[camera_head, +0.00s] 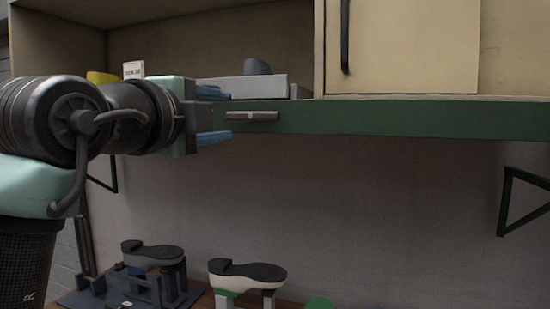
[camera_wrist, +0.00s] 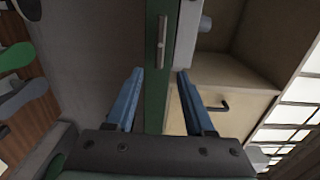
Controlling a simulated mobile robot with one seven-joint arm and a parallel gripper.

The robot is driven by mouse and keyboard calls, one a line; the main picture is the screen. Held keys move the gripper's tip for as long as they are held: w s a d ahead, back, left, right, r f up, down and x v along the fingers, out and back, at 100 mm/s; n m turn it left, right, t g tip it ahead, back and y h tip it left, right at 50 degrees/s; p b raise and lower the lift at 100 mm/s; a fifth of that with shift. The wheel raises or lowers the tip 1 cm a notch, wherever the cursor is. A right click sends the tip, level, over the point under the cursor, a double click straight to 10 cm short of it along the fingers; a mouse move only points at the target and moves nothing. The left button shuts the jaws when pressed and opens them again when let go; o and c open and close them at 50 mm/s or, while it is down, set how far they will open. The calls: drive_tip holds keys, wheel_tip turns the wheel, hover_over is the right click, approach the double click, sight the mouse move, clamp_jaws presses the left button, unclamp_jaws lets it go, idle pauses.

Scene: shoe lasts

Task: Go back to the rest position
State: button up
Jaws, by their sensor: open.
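My gripper (camera_head: 214,115) is at the left of the head view, in front of the green shelf edge. Its two blue fingers are apart with nothing between them. In the wrist view my gripper (camera_wrist: 160,88) is also open, and the green shelf edge with its small grey handle lies beyond the fingers. My arm reaches in from the left and hides part of the shelf.
A green shelf edge (camera_head: 400,119) carries a grey handle (camera_head: 252,116). A white box (camera_head: 255,86) sits on the shelf beside a closed cream cabinet door (camera_head: 410,45). Below, shoe lasts (camera_head: 248,271) stand on supports. A black bracket (camera_head: 507,200) juts at right.

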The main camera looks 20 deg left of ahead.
drive_tip(key=s+d+n+t+h, duration=0.1)
drive_tip(key=s+d+n+t, duration=0.2)
drive_tip(key=d, duration=0.4)
drive_tip(key=s+d+n+t+h, duration=0.1)
drive_tip(key=d+n+t, duration=0.1)
drive_tip(key=d+n, duration=0.45)
drive_tip(key=s+d+n+t+y, duration=0.2)
drive_tip(key=s+d+n+t, duration=0.2)
drive_tip(key=s+d+n, duration=0.3)
drive_tip(key=s+r+n, duration=0.1)
drive_tip(key=s+n, duration=0.1)
drive_tip(key=s, duration=0.3)
drive_tip(key=shift+y, duration=0.3)
drive_tip(key=shift+d, duration=0.1)
